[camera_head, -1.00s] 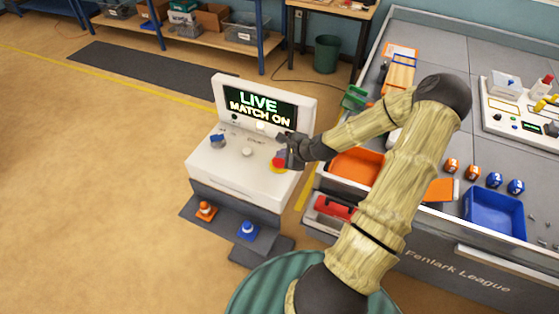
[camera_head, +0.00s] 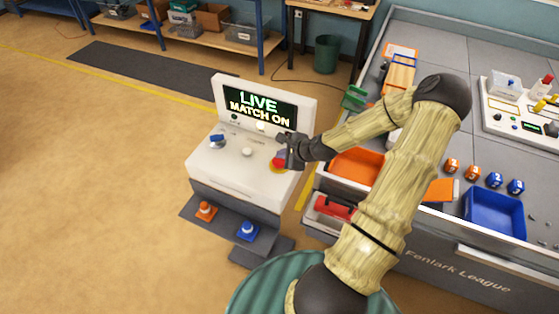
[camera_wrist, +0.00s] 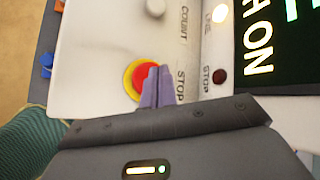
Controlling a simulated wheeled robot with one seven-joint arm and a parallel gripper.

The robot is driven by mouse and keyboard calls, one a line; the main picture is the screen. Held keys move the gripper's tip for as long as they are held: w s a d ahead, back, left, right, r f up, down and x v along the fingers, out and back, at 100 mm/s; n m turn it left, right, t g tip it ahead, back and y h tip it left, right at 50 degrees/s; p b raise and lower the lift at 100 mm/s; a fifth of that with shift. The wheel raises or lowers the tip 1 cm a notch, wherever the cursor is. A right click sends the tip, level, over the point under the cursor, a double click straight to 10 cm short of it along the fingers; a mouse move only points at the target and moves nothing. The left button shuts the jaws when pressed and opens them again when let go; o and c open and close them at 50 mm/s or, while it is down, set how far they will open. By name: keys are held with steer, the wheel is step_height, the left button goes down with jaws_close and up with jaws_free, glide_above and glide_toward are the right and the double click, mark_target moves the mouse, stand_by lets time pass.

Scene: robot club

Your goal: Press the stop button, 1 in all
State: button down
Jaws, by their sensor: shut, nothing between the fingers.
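The stop button is a red dome on a yellow ring (camera_wrist: 136,80), on the white console's sloping top next to the printed word STOP. In the head view the button (camera_head: 277,163) shows at the console's right, partly hidden by my gripper (camera_head: 284,158). In the wrist view my gripper's purple-grey fingers (camera_wrist: 156,88) are shut and empty. They overlap the button's STOP-label side; I cannot tell whether they touch it. The console screen (camera_head: 259,107) reads LIVE MATCH ON. A dark red lamp (camera_wrist: 219,77) by another STOP label looks unlit, and a pale lamp (camera_wrist: 220,14) glows.
The console (camera_head: 212,167) also carries a white button (camera_head: 247,152) and a blue knob (camera_head: 217,140). A grey table (camera_head: 455,60) with an orange bin (camera_head: 357,166) and a blue bin (camera_head: 496,214) stands at right. Open floor lies left.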

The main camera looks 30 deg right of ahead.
mark_target(282, 163)
steer(key=shift+f, duration=0.1)
stand_by(0.3)
steer(key=shift+f, duration=0.35)
steer(key=shift+f+b, duration=0.45)
steer(key=shift+f, duration=0.15)
stand_by(1.1)
steer(key=shift+r, duration=0.15)
steer(key=shift+r+p, duration=0.9)
steer(key=shift+p, duration=0.05)
step_height(282, 163, up, 5)
steer(key=p, duration=0.4)
stand_by(0.6)
